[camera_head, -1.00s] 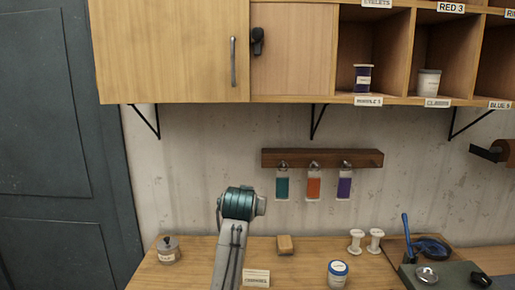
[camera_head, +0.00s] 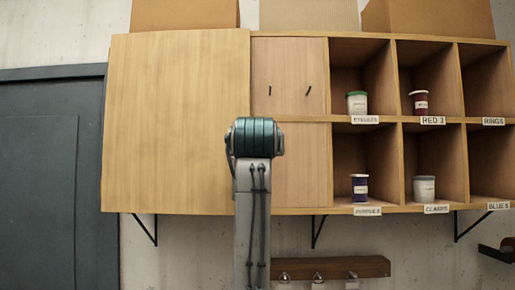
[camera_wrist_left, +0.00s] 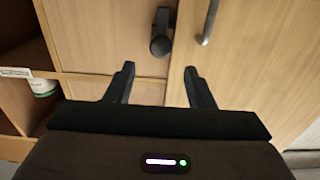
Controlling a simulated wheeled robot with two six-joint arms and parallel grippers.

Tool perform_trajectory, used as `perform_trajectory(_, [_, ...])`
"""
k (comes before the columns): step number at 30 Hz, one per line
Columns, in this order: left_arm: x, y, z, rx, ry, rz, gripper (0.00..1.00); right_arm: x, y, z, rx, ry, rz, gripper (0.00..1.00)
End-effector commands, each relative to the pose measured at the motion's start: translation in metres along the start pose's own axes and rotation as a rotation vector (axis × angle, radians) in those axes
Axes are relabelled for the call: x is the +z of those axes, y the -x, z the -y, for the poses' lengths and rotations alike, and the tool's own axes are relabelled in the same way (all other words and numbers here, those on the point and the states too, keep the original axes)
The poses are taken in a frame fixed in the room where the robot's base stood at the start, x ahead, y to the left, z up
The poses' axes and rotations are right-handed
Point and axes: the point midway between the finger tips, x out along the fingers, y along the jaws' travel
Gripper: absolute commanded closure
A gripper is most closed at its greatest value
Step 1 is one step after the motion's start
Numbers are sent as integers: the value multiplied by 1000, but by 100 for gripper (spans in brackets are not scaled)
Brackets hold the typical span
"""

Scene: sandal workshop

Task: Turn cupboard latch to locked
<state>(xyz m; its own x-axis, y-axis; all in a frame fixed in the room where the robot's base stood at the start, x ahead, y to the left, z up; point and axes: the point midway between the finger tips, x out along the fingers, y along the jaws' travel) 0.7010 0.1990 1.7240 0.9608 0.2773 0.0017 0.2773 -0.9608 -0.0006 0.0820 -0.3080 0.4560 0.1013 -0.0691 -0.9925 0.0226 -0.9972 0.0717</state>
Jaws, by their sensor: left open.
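The cupboard latch (camera_wrist_left: 160,45) is a dark piece with a round end and a lever, on the pale wood panel beside the door seam. In the left wrist view the lever points toward the top of the picture. The metal door handle (camera_wrist_left: 209,22) is just to its right. My left gripper (camera_wrist_left: 160,84) is open and empty, its two dark fingers apart below the latch in the picture, not touching it. In the head view my left arm stands in front of the cupboard door (camera_head: 175,120) and hides the latch, the handle and the gripper. My right gripper is not seen.
Open cubbies to the right hold several jars, including a green-lidded jar (camera_head: 357,103) and a blue one (camera_head: 360,187). Two small dark pegs (camera_head: 289,90) are on the upper panel. A wooden rail (camera_head: 335,267) hangs below; boxes (camera_head: 310,15) sit on top.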

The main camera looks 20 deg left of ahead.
Motion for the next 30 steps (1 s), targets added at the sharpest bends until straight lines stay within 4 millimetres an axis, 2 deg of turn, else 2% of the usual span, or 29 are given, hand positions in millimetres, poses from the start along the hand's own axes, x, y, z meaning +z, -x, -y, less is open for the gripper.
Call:
perform_trajectory(1, [-4, -11, 1, -2, -3, 5, 51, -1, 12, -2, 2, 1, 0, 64])
perform_trajectory(6, [-6, -44, 1, -2, -3, 4, 51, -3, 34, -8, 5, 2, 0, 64])
perform_trajectory(13, [-4, -78, 0, 0, -1, 2, 51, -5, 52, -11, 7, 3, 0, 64])
perform_trajectory(18, [-1, -88, 0, 1, 0, 1, 51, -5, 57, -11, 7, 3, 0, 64])
perform_trajectory(26, [1, -89, 0, 1, 0, 1, 51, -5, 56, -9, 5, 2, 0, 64])
perform_trajectory(27, [1, -89, 0, 1, 0, 1, 53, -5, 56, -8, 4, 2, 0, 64])
perform_trajectory(30, [0, -89, 0, 1, 0, 1, 73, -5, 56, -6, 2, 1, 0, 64])
